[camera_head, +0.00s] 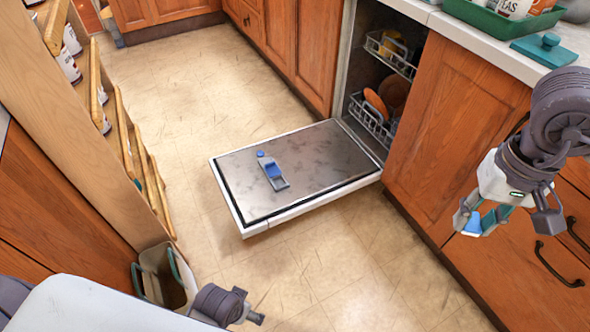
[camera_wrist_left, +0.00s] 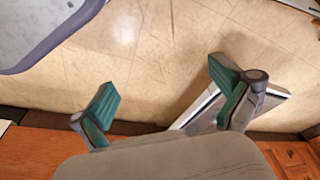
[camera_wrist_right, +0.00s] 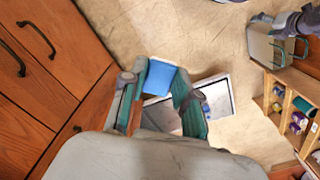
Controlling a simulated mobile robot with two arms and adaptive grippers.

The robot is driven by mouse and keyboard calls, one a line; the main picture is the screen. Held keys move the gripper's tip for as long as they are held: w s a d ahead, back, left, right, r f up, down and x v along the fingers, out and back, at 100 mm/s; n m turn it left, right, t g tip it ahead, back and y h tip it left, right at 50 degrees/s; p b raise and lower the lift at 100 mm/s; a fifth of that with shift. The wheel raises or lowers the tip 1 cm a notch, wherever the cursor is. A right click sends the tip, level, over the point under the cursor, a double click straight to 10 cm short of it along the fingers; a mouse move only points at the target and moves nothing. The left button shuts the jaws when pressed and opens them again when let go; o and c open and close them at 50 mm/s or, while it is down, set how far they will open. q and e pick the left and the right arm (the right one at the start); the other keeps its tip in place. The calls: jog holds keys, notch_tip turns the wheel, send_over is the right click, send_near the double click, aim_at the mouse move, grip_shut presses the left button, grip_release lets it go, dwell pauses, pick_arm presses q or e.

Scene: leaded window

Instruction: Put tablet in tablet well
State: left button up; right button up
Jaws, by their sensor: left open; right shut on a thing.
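My right gripper (camera_head: 487,217) is shut on a blue tablet (camera_head: 473,224), in front of the wooden drawers at the right. The tablet also shows between the fingers in the right wrist view (camera_wrist_right: 159,77). The tablet well (camera_head: 270,168) is a small grey and blue tray on the inner face of the lowered dishwasher door (camera_head: 310,155). The tablet is apart from it, well to its right in the head view. My left gripper (camera_wrist_left: 165,105) is open and empty over the floor; only part of its arm shows low in the head view.
The dishwasher (camera_head: 388,75) stands open, with dishes in its racks. A shelf with jars (camera_head: 110,110) stands at the left, and a bin (camera_head: 165,278) is below it. A green tray and a teal lid (camera_head: 544,50) sit on the counter. The floor around the door is clear.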

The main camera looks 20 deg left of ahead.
aim_at(473, 225)
dwell(0.6)
jog(key=r+p, duration=0.4)
jog(key=p, duration=0.3)
jog(key=shift+s, duration=0.2)
jog(key=r+p, duration=0.2)
jog(key=p, duration=0.2)
jog(key=shift+s, duration=0.2)
pick_arm(q)
jog(key=s+a+f+g+p, duration=0.1)
jog(key=s+f+p, duration=0.2)
jog(key=s, duration=0.6)
jog(key=s+a+f+p, duration=0.2)
jog(key=s+f+p, duration=0.1)
jog(key=s, duration=0.7)
jog(key=shift+a+f+g+p, duration=0.15)
jog(key=shift+f+g+p, duration=0.05)
jog(key=shift+g+p, duration=0.25)
pick_arm(e)
jog(key=shift+s+r, duration=0.3)
jog(key=shift+r, duration=0.45)
jog(key=shift+s+r, duration=0.3)
jog(key=shift+r, duration=0.45)
